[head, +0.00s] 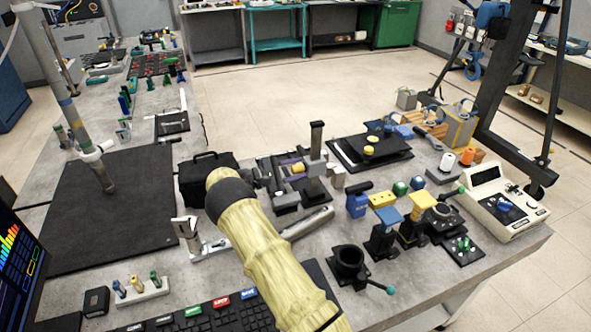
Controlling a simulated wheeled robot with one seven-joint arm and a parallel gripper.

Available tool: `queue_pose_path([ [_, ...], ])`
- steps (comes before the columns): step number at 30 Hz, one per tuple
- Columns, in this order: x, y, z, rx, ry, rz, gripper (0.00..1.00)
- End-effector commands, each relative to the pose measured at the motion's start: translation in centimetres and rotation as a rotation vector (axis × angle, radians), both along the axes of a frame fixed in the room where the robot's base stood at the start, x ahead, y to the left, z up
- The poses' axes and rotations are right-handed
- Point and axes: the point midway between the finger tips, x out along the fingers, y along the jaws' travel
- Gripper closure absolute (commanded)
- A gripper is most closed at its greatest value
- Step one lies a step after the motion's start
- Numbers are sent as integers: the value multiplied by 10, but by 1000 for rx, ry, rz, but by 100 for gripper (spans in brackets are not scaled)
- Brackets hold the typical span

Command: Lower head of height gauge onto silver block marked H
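A black upright post (316,142) with a grey block low on it stands at mid-table and looks like the height gauge. A small silver block (338,178) sits just right of the post; no H mark is legible. I cannot tell whether the gauge's head touches anything. My arm in a yellow sleeve reaches up from the bottom edge and ends left of the post. A small dark part (264,179) between my arm's end and the post may be my gripper. Its fingers cannot be made out, nor what they hold.
A black bag (206,172) stands behind my arm's end. A black plate (370,151) with yellow discs lies behind the gauge. Blue and yellow fixtures (384,232) and a white console (500,203) crowd the right side. A large dark mat (120,215) on the left is mostly clear.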

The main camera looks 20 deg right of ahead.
Motion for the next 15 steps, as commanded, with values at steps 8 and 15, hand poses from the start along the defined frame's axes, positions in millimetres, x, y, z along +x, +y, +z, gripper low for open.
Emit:
queue_pose_path([
  [8,0,0,0,1,-1,1,54],
  [15,1,12,-1,0,-1,1,54],
])
